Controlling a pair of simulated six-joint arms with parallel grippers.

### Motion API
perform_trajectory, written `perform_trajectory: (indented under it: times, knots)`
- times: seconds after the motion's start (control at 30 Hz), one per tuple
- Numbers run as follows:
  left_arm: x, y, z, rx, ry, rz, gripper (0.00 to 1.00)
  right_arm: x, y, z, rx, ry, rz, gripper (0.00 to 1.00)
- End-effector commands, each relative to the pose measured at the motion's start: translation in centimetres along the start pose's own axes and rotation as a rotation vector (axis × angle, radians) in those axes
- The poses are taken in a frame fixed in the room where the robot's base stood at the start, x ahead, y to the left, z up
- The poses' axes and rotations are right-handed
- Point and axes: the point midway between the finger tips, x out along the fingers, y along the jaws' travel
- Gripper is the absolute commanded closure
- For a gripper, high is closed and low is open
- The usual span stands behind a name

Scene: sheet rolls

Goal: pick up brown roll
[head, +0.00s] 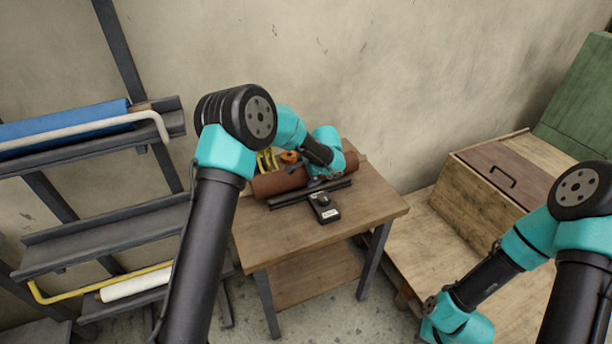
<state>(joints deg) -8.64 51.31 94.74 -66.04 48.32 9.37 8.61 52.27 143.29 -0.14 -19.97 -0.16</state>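The brown roll (281,182) lies across the small wooden table, towards its back edge. My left arm reaches over it from the left, and its wrist hides part of the roll's right half. My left gripper (316,184) is at the roll's front side, close against it. Its fingers are too small and too hidden to tell whether they are open or shut on the roll. My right arm hangs at the lower right, and its gripper is out of the picture.
A dark bar (290,199) lies along the roll's front. A black device (324,208) sits before it. Yellow (266,161) and orange (289,157) items are behind. A rack (105,235) with a blue roll (62,124) stands left, a wooden chest (475,205) right. The table's front is clear.

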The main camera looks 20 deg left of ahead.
Motion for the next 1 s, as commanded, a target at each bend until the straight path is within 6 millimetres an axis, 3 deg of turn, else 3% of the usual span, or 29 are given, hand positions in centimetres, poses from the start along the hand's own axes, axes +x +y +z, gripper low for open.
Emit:
perform_trajectory:
  times: [0.07, 0.57, 1.0]
  knots:
    - [0.0, 0.0, 0.0, 0.0, 0.0, 0.0, 0.32, 0.0, 0.0, 0.0, 0.0, 0.0, 0.0, 1.0]
    - [0.01, 0.01, 0.0, 0.0, 0.0, 0.0, 0.79, 0.0, 0.0, 0.0, 0.0, 0.0, 0.0, 1.0]
    - [-0.98, -0.59, 0.02, -0.002, 0.004, -0.006, 0.8, 0.0, 0.0, 0.0, 0.0, 0.0, 0.0, 1.0]
